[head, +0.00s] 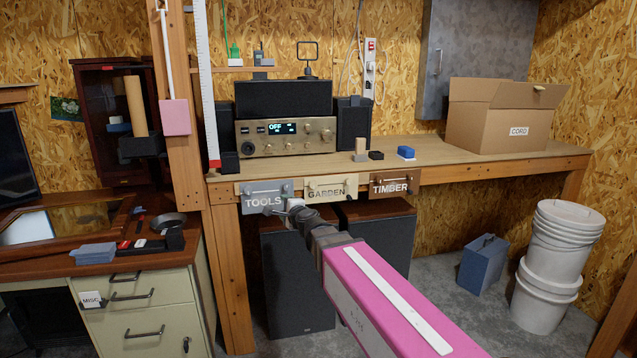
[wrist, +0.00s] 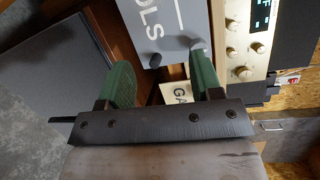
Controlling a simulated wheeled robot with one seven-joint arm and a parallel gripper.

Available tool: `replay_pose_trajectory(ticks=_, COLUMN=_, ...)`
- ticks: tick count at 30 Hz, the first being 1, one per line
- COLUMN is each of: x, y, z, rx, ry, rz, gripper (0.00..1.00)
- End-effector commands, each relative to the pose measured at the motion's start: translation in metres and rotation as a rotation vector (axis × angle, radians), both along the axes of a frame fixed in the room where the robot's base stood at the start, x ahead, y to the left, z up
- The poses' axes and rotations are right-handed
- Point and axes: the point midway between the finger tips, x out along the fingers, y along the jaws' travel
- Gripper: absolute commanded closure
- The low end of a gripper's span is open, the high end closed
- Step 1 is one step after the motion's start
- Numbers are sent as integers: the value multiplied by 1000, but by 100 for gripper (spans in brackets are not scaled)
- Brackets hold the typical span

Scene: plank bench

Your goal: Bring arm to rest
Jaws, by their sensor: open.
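My pink-cased arm reaches from the bottom right of the head view to the bench front. My gripper (head: 293,208) is just below and right of the grey TOOLS drawer (head: 262,205), partly hidden by my own wrist. In the wrist view the two green fingers of my gripper (wrist: 163,82) stand wide apart with nothing held between them. The TOOLS drawer (wrist: 160,20) fills the top middle of that view, close to the fingertips. I cannot tell whether they touch its handle. The cream GARDEN drawer (head: 331,188) is beside it, and its label shows between the fingers.
The TIMBER drawer (head: 394,184) is to the right. A receiver (head: 285,137) and a CORD box (head: 500,118) stand on the bench (head: 450,160). Dark speakers (head: 297,280) stand underneath. A blue case (head: 482,265) and white buckets (head: 548,265) are on the floor at right.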

Motion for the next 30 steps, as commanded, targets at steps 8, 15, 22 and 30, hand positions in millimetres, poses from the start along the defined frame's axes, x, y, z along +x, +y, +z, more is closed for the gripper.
replay_pose_trajectory(ticks=8, x=-39, y=-79, z=-123, rx=-622, ry=61, rz=329, gripper=41)
replay_pose_trajectory(ticks=15, x=-102, y=-180, z=-224, rx=-1066, ry=288, rz=635, gripper=41)
replay_pose_trajectory(ticks=22, x=-165, y=-269, z=-275, rx=-1316, ry=547, rz=872, gripper=41)
replay_pose_trajectory(ticks=30, x=-191, y=-305, z=-287, rx=-1398, ry=669, rz=968, gripper=41)
